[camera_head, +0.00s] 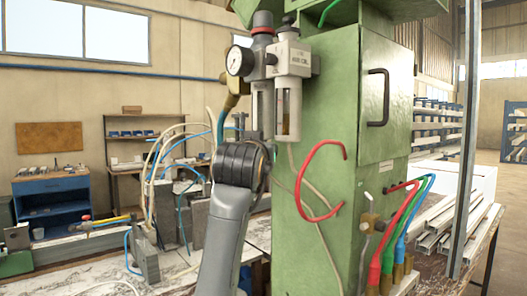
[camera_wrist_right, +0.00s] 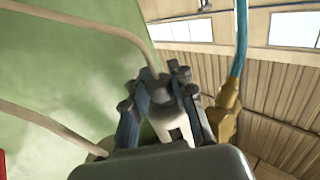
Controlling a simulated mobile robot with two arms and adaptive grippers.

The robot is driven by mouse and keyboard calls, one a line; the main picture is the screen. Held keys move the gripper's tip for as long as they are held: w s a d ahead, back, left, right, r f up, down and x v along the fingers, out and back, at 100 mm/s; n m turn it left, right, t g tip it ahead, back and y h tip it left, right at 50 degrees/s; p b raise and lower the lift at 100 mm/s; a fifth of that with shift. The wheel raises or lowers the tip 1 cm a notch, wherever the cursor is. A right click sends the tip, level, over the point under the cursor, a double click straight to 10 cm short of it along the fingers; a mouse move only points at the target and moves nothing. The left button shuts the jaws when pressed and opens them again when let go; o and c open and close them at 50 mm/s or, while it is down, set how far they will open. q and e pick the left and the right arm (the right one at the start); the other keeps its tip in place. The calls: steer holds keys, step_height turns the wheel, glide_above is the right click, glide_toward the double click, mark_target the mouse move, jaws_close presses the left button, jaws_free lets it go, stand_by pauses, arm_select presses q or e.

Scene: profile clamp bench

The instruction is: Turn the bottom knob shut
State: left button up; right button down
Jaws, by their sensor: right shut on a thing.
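The filter-regulator unit (camera_head: 263,100) hangs on the side of the green machine, with a round gauge (camera_head: 240,60) at its left. My right arm rises from below in the head view, and its dark wrist (camera_head: 240,165) covers the unit's lower end. My left gripper is in neither view.
A brass fitting (camera_wrist_right: 226,115) with a blue hose stands close beside the right finger. A beige tube (camera_wrist_right: 100,22) passes by the fingers. A red hose (camera_head: 310,180) loops in front of the green machine (camera_head: 335,90). Loose hoses (camera_head: 165,150) crowd the left side.

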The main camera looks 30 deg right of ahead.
steer(key=shift+f, duration=0.15)
steer(key=c, duration=1.5)
jaws_free()
steer(key=shift+c, duration=0.2)
steer(key=o, duration=0.4)
steer(key=shift+s+a, duration=0.1)
steer(key=shift+a, duration=0.05)
steer(key=shift+o, duration=0.2)
